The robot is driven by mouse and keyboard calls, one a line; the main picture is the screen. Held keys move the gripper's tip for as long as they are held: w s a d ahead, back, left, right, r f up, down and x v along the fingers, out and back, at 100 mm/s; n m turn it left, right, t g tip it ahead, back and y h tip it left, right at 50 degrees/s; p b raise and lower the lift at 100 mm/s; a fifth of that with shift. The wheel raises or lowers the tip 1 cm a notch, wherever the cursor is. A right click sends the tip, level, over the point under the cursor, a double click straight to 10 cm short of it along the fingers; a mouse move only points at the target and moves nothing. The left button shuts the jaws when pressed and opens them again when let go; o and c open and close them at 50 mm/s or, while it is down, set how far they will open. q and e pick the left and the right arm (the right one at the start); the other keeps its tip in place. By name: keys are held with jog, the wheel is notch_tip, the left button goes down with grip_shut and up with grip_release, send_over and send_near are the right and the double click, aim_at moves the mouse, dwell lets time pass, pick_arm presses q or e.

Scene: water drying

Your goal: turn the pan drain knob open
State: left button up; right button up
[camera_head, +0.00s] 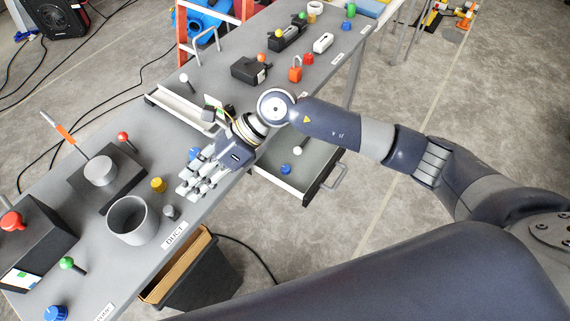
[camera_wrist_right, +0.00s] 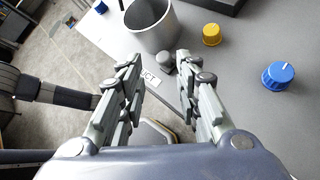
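My right gripper (camera_head: 188,187) is open above the bench, its fingers pointing left toward the grey cup. In the right wrist view the open fingers (camera_wrist_right: 159,62) have a small grey knob (camera_wrist_right: 165,62) between their tips in the picture; contact cannot be told. This grey knob (camera_head: 171,212) stands beside the cup at the bench edge. A yellow knob (camera_head: 158,184) and a blue knob (camera_head: 193,153) stand nearby, and another blue knob (camera_head: 55,313) is at lower left. No readable label tells which knob is the pan drain knob. My left gripper is not in view.
The grey cup (camera_head: 133,221) stands close to the fingers. A dark block with a grey disc (camera_head: 100,170) and a red-tipped lever (camera_head: 124,138) lie behind it. An open drawer (camera_head: 290,178) juts out on the right. A black bin (camera_head: 195,280) is below the edge.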

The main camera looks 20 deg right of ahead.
jog(key=w+d+f+n+h, duration=0.1)
jog(key=w+d+f+h, duration=0.15)
jog(key=d, duration=0.25)
jog(key=w+d+f+n+h, duration=0.1)
jog(key=d+f+h, duration=0.2)
jog(key=d, duration=0.2)
jog(key=t+h, duration=0.1)
jog(key=h, duration=0.4)
send_over(286, 168)
notch_tip(286, 168, down, 11)
jog(key=shift+w+r+p, duration=0.15)
jog(key=shift+r+p, duration=0.05)
jog(key=shift+p, duration=0.9)
grip_shut()
